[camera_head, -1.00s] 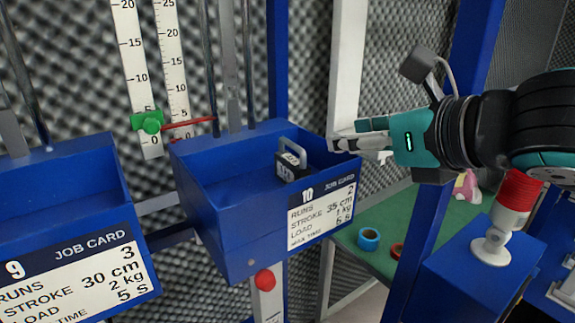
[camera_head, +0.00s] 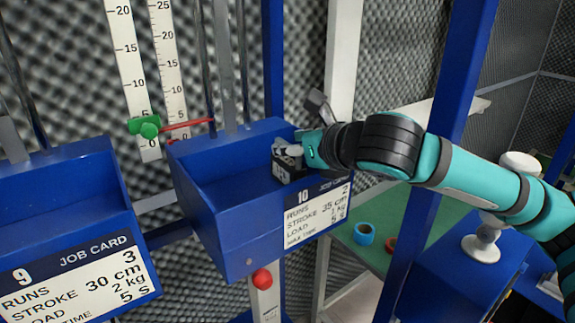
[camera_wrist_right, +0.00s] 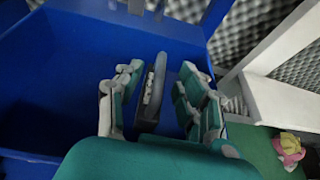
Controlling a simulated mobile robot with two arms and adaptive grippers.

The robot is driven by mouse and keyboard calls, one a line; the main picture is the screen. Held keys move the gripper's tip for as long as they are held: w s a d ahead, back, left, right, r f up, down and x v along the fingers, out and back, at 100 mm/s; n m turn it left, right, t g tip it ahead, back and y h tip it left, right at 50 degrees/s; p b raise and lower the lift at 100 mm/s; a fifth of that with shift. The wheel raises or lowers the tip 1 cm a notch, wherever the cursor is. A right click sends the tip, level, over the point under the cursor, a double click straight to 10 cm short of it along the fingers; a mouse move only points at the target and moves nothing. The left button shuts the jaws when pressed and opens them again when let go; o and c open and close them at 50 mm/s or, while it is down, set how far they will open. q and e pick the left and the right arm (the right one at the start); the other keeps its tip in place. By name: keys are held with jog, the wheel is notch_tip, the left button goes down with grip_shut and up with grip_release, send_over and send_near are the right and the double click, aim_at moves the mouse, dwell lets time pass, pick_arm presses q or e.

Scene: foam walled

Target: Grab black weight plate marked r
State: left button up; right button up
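A black weight plate (camera_head: 285,168) with a light handle stands inside the blue bin numbered 10 (camera_head: 215,215), near its right end. Pale marks show on its face, too small to read surely. My right gripper (camera_head: 297,150) has come in from the right, low over the bin, and covers part of the plate. In the right wrist view the open fingers (camera_wrist_right: 158,92) lie on both sides of the plate (camera_wrist_right: 152,88), with gaps on each side. The plate still rests in the bin. My left gripper is not in view.
A second blue bin numbered 9 (camera_head: 60,200) hangs at the left. Bin 10's walls surround the plate closely at the right end; its left part is empty. A blue post (camera_head: 425,200) stands at right, with a green surface (camera_head: 365,258) holding tape rolls behind.

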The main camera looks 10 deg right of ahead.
jog(key=shift+w+a+f, duration=0.2)
jog(key=shift+w+f, duration=0.05)
jog(key=shift+w, duration=0.3)
jog(key=shift+s, duration=0.1)
jog(key=shift+c, duration=1)
grip_shut()
jog(key=shift+r, duration=0.2)
